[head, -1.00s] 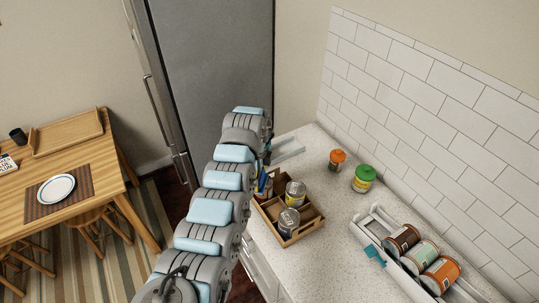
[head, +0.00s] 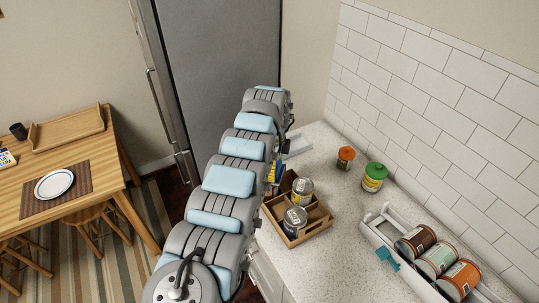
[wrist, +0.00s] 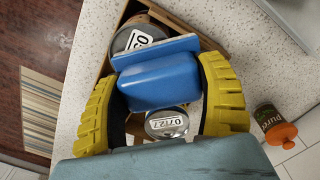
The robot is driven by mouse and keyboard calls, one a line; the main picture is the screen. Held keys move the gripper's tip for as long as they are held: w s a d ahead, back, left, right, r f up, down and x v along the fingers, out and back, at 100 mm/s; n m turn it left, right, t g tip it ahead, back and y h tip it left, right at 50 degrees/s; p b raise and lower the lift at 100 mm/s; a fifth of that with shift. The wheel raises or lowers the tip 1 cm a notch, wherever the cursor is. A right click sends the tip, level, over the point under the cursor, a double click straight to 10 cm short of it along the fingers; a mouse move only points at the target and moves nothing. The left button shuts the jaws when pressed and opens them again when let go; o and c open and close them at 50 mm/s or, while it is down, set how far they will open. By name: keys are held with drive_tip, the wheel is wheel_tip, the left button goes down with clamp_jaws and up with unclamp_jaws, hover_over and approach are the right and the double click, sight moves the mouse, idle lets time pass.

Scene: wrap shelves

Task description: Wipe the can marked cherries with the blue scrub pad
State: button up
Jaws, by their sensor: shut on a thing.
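My gripper (wrist: 160,80) has yellow ribbed fingers and is shut on the blue scrub pad (wrist: 165,84), held between them. In the head view, the gripper (head: 277,172) is mostly hidden behind my arm, left of a wooden crate (head: 291,241). The crate holds two metal cans, a rear can (head: 303,187) and a front can (head: 294,218). In the wrist view, a can with a number label (wrist: 167,124) shows below the pad, and another can (wrist: 137,40) is partly covered above it. I cannot read "cherries" on any can.
A white rack (head: 385,243) at right holds a brown can (head: 415,242), a green can (head: 437,260) and an orange can (head: 459,279). An orange-lidded jar (head: 345,158) and a green-lidded jar (head: 374,177) stand behind. The counter between crate and rack is clear.

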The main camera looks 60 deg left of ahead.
wheel_tip(320, 180, up, 2)
drive_tip(key=shift+s+p, duration=0.15)
drive_tip(key=shift+p, duration=0.15)
wheel_tip(320, 180, up, 2)
drive_tip(key=shift+p, duration=0.55)
drive_tip(key=shift+r+p, duration=0.5)
drive_tip(key=shift+r, duration=1.45)
